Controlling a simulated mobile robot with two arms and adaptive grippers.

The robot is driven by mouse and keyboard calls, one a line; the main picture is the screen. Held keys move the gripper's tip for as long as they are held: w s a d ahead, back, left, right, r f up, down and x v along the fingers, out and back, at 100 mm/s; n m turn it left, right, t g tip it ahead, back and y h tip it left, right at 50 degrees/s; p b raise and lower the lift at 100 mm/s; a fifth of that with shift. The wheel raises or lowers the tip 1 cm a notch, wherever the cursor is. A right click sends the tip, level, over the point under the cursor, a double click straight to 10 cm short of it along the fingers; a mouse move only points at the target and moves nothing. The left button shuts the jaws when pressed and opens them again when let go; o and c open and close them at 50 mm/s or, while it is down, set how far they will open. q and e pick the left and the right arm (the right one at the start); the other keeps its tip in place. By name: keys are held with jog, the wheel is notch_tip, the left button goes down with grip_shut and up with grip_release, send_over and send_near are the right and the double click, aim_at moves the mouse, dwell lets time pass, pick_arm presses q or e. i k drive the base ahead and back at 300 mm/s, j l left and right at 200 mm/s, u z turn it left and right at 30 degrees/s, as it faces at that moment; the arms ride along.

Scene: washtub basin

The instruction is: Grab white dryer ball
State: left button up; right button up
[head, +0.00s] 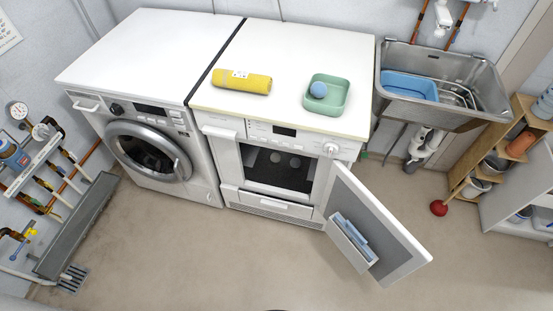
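Two small pale round balls show dimly in the dark opening of the right-hand machine (230,158), whose door (385,225) stands swung open to the right. One pale ball (275,157) is left of the other pale ball (295,162). They look greyish in the shadow, so I cannot tell their exact colour. A blue ball (318,89) sits in a green tray (338,103) on top of the same machine. Neither of my grippers is in view.
A washing machine (200,160) with a shut round door stands on the left. A yellow roll (240,82) lies on the right machine's top. A metal sink (480,85), a plunger (440,207) and shelves are at the right. The floor in front is clear.

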aim_at(275, 157)
jog(key=i+j, duration=0.2)
jog(key=j, duration=0.2)
jog(key=i+j, duration=0.45)
jog(key=j, duration=0.3)
jog(key=i+j, duration=0.2)
jog(key=j, duration=0.15)
jog(key=i+j, duration=0.2)
jog(key=j, duration=0.2)
